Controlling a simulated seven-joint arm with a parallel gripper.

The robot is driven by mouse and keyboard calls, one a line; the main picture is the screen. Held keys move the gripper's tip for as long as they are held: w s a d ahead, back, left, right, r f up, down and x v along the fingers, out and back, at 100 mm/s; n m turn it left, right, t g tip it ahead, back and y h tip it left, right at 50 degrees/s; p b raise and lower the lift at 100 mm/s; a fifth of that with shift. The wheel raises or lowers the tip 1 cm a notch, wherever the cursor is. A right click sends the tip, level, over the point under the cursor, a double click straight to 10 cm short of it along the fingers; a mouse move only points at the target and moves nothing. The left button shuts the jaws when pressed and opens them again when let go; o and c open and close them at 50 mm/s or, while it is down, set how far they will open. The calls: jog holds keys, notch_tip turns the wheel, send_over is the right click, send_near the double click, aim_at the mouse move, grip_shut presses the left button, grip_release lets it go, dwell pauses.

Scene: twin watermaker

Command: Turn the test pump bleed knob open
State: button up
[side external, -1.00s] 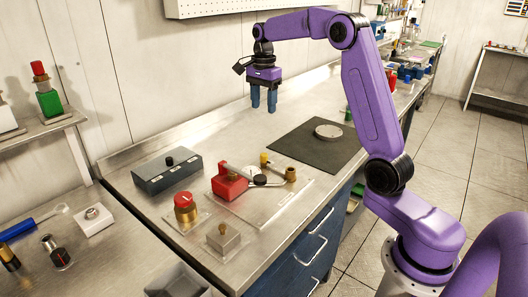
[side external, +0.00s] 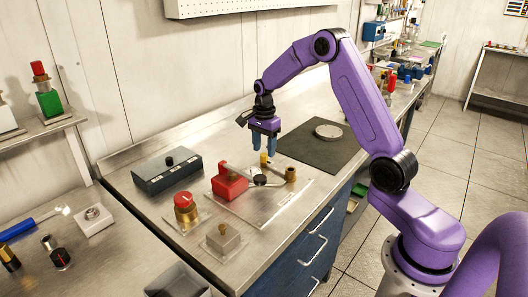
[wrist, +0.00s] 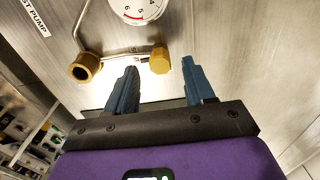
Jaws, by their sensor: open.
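A brass fitting (wrist: 86,67) sits at the left end of that pipe. My gripper (side external: 264,153) is open, pointing down close above the knob. In the wrist view its two blue fingers (wrist: 158,76) are spread, with the knob between and slightly beyond their tips; neither finger visibly touches it.
The gauge (wrist: 139,8) is just beyond the knob. A red-topped brass valve (side external: 185,208), a small metal block (side external: 223,239) and a dark grey box (side external: 167,170) stand nearby. A black mat (side external: 300,149) with a round disc (side external: 328,131) lies behind. Bench left of the mat is clear.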

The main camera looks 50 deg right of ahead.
jog(key=shift+f, duration=1.05)
grip_shut()
